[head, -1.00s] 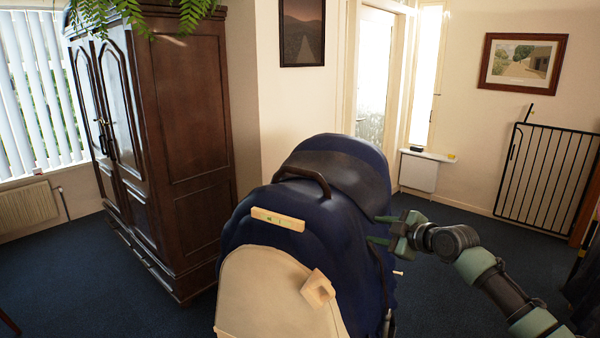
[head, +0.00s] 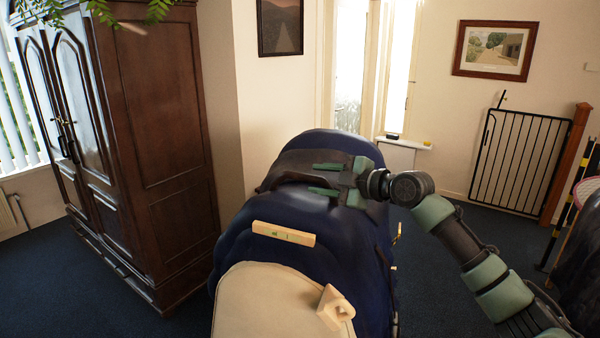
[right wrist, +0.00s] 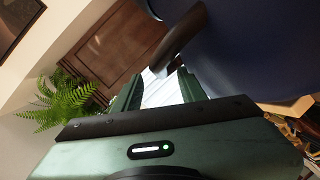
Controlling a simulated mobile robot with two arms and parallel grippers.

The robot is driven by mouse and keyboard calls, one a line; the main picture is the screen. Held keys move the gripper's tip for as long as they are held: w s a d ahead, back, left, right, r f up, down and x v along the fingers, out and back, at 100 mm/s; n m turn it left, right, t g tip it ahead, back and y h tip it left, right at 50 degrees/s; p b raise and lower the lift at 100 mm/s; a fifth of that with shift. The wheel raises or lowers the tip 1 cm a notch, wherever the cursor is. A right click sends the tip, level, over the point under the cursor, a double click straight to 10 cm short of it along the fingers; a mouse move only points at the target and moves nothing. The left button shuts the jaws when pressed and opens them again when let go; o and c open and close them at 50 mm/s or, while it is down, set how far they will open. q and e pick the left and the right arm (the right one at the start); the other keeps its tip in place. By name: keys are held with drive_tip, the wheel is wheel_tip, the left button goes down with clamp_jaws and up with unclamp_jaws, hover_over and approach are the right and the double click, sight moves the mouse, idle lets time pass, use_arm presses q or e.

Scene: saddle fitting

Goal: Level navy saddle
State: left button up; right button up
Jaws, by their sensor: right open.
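The navy saddle (head: 320,222) fills the middle of the head view, with a dark seat-like top and a cream panel (head: 262,300) at the near end. A pale wooden spirit level (head: 283,234) with a green vial lies across the navy part, its right end lower in the picture. A small pale wooden block (head: 335,306) sits on the cream panel. My right gripper (head: 318,179) is open at the saddle's dark curved handle (head: 278,178). In the right wrist view the handle (right wrist: 178,42) reaches close to the open fingers (right wrist: 160,90). Contact cannot be told. My left gripper is not in view.
A large dark wooden wardrobe (head: 165,160) stands left of the saddle. A black metal gate (head: 518,160) stands against the wall at the right. Blue carpet (head: 455,240) lies open between saddle and gate. A fern (head: 95,10) hangs at the upper left.

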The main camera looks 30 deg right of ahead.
sight(311, 178)
drive_tip(key=x, duration=0.1)
drive_tip(key=p+x, duration=0.1)
drive_tip(key=shift+w+a+r, duration=0.2)
drive_tip(key=shift+w+r, duration=0.05)
drive_tip(key=shift+w, duration=0.15)
drive_tip(key=shift+f+p+x, duration=0.2)
drive_tip(key=shift+p+x, duration=0.35)
drive_tip(key=shift+x, duration=0.55)
drive_tip(key=shift+w+f, duration=0.1)
drive_tip(key=shift+w, duration=0.1)
drive_tip(key=shift+f, duration=0.1)
clamp_jaws()
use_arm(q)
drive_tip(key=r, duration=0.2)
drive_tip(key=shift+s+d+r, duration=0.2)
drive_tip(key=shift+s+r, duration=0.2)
